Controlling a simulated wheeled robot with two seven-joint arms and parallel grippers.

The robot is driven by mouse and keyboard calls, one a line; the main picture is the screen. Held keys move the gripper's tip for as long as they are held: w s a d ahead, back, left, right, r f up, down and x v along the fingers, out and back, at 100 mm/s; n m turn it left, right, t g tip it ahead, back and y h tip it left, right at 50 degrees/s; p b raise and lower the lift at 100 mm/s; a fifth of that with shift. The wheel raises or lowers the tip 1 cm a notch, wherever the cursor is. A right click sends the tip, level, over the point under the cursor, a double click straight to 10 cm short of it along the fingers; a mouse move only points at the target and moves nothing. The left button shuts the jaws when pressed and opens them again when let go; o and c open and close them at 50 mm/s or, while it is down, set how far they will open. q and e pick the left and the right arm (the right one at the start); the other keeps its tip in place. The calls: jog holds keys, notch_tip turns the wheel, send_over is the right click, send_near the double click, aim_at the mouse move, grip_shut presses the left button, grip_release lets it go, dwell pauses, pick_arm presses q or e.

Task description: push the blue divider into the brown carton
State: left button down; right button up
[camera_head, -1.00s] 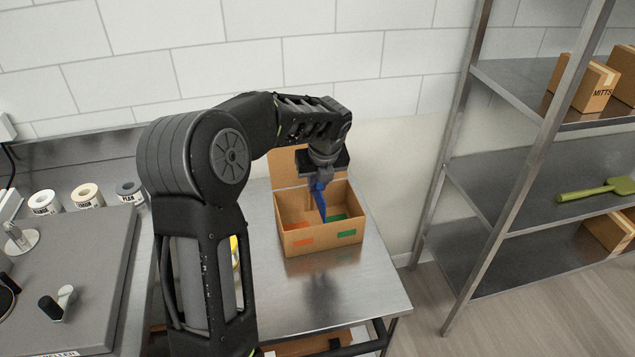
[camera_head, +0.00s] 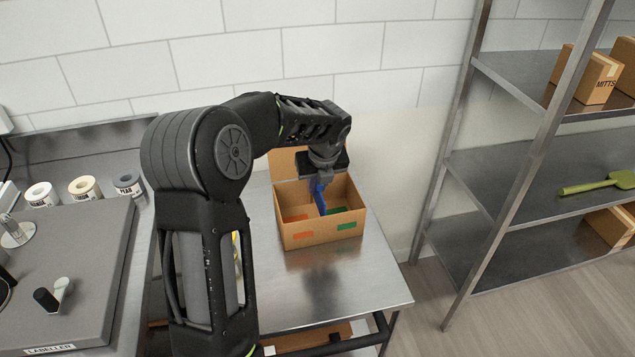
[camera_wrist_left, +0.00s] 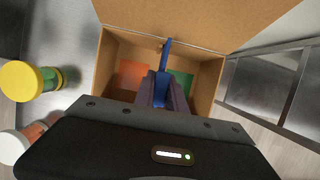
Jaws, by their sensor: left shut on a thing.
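The brown carton (camera_head: 296,236) stands open on the steel table, its lid raised at the back. It has an orange and a green label on its front and orange and green patches on its floor. My left gripper (camera_head: 321,182) is over the carton, pointing down, shut on the blue divider (camera_head: 320,202). The divider stands upright inside the carton, between the orange and green sides. In the left wrist view the divider (camera_wrist_left: 166,60) runs from the jaws (camera_wrist_left: 162,92) towards one carton wall (camera_wrist_left: 112,50). Whether its bottom edge touches the floor is hidden. My right gripper is not seen.
A grey labeller (camera_head: 75,270) and several labelled rolls (camera_head: 82,188) are at the left. A metal shelf rack (camera_head: 520,180) stands at the right. The table front (camera_head: 340,300) is clear.

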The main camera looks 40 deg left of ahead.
aim_at(317, 200)
pick_arm(q)
jog(key=shift+f+b, duration=1.4)
jog(key=shift+f, duration=1.3)
jog(key=c, duration=1.3)
grip_release()
jog(key=shift+r, duration=0.2)
jog(key=v, duration=0.7)
jog(key=shift+s+d+r, duration=0.15)
jog(key=shift+r, duration=0.15)
